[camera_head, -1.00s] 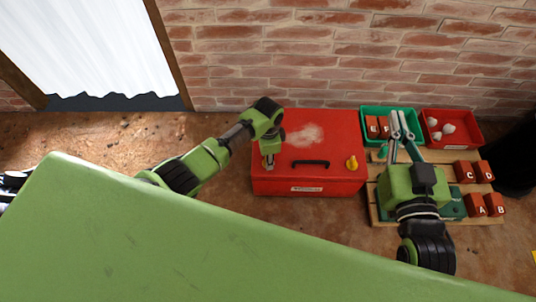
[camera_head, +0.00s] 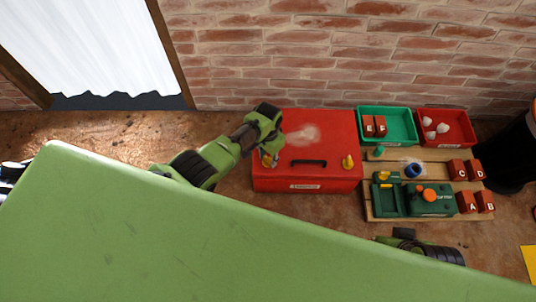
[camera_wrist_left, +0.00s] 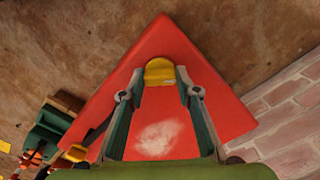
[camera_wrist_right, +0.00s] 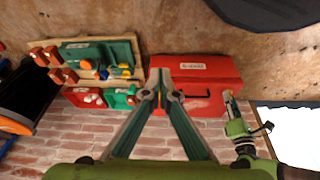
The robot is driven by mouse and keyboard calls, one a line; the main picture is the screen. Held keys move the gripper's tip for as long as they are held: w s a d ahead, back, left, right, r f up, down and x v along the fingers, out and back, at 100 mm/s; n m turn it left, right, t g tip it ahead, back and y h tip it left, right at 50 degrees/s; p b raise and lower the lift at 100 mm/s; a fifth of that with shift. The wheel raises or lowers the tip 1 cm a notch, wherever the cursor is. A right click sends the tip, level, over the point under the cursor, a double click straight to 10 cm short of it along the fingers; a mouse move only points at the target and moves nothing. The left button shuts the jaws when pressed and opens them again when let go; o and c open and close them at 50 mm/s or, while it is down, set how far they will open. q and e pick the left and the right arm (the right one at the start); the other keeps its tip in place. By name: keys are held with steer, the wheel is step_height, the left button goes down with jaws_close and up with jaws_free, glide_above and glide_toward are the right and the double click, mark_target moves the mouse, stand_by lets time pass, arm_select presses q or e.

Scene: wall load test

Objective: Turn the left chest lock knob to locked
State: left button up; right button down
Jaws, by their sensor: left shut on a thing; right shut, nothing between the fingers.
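The red chest (camera_head: 325,128) stands on the floor by the brick wall, lid shut, with a black handle (camera_head: 309,162) on top. My left gripper (camera_head: 268,157) is at its left lock knob and shut on it. In the left wrist view the yellow left knob (camera_wrist_left: 159,71) sits between my fingertips; they partly hide it, so I cannot tell its exact angle. The yellow right knob (camera_head: 348,162) is untouched by either gripper. My right gripper (camera_wrist_right: 163,83) is shut and empty; in its wrist view it points toward the chest (camera_wrist_right: 195,72).
A dark round object (camera_head: 510,150) stands far right.

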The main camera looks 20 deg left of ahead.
arm_select(q)
steer(key=n+p, duration=0.1)
steer(key=n, duration=0.2)
steer(key=shift+d+r+n, duration=0.1)
steer(key=shift+n, duration=1.1)
steer(key=shift+n+p, duration=0.4)
steer(key=shift+n, duration=1.1)
arm_select(e)
steer(key=shift+w+a+f, duration=0.1)
steer(key=shift+w+f, duration=0.15)
steer(key=shift+w, duration=0.35)
steer(key=shift+f, duration=0.2)
arm_select(q)
steer(key=o, duration=1.1)
arm_select(e)
steer(key=shift+r, duration=0.1)
